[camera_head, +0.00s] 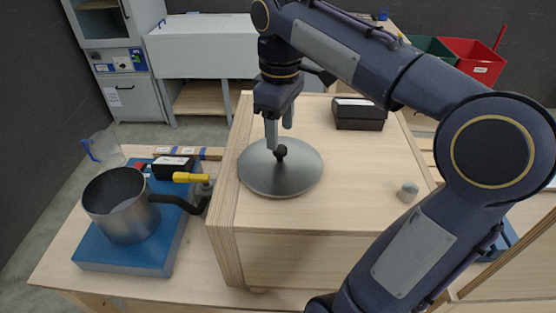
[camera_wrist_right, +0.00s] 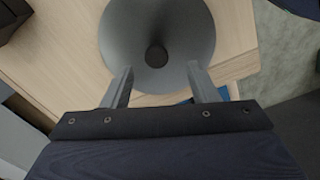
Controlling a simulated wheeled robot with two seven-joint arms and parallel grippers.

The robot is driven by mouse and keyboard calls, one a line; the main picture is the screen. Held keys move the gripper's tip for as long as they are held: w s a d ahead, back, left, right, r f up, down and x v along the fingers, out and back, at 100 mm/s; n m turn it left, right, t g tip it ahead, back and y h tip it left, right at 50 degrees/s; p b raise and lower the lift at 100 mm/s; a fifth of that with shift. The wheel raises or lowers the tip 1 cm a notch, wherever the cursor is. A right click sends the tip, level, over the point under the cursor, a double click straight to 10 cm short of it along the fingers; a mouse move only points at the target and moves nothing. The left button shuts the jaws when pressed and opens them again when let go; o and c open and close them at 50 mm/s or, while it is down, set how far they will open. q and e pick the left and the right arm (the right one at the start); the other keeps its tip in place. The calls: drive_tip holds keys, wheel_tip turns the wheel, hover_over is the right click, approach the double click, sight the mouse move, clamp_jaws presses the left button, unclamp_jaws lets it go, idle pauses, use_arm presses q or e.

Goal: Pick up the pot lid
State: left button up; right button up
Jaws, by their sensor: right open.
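The pot lid (camera_head: 278,174) is a grey, round, slightly domed disc with a black knob (camera_head: 281,151) at its centre. It lies on top of the wooden box (camera_head: 330,212). My right gripper (camera_head: 279,140) is above the lid, fingers pointing down close to the knob. In the right wrist view the lid (camera_wrist_right: 158,20) is ahead of the two open fingers (camera_wrist_right: 160,88), and the knob (camera_wrist_right: 156,54) shows beyond the gap between the fingertips. Nothing is between the fingers in that view. My left gripper is not in view.
A metal pot (camera_head: 122,208) with a black handle stands on a blue-topped block (camera_head: 92,249) at the left. A black box (camera_head: 359,114) and a small grey cylinder (camera_head: 408,192) are on the wooden box. A red bin (camera_head: 474,62) stands at the back right.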

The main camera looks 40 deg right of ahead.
sight(280, 148)
drive_tip(key=f, duration=0.4)
drive_tip(key=shift+w+d, duration=0.2)
drive_tip(key=shift+w, duration=0.1)
drive_tip(key=shift+s+f, duration=0.1)
drive_tip(key=shift+f, duration=0.25)
clamp_jaws()
